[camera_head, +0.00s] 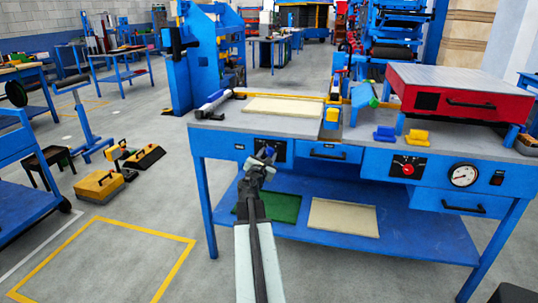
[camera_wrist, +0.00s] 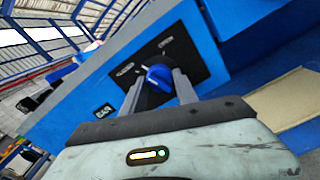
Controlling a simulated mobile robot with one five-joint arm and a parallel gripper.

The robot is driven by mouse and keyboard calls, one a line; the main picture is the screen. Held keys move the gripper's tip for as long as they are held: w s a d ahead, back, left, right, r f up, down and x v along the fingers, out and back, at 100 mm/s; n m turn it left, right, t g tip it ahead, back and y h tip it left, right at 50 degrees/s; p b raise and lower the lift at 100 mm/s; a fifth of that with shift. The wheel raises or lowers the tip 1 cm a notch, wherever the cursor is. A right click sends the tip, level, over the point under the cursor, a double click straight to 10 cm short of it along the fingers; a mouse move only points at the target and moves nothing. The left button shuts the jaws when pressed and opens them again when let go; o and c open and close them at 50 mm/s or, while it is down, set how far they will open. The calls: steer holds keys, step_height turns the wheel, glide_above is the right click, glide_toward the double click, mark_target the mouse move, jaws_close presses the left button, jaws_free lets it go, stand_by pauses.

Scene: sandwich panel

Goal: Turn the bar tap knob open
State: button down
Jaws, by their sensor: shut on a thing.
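The bar tap knob is a blue knob on a black plate, seen in the wrist view (camera_wrist: 160,76). The plate (camera_wrist: 190,50) sits on the blue front of the workbench, with a "BAR" label beside it. My gripper (camera_wrist: 162,78) has its two grey fingers on either side of the knob, shut on it. In the head view my gripper (camera_head: 264,156) reaches the bench front and mostly hides the knob. The knob's exact angle is hard to read.
The workbench (camera_head: 215,122) also carries a red dial (camera_head: 407,169), a round gauge (camera_head: 463,175) and drawers. A red press (camera_head: 440,100) stands on top. A lower shelf (camera_head: 400,225) holds a green sheet and a pale panel.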

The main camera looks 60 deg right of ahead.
steer(key=m, duration=0.7)
steer(key=shift+w+a, duration=0.15)
steer(key=shift+w, duration=0.2)
steer(key=m, duration=0.6)
steer(key=shift+r, duration=0.1)
steer(key=shift+m, duration=0.3)
steer(key=c, duration=0.9)
jaws_free()
steer(key=shift+c, duration=0.2)
steer(key=shift+s, duration=0.1)
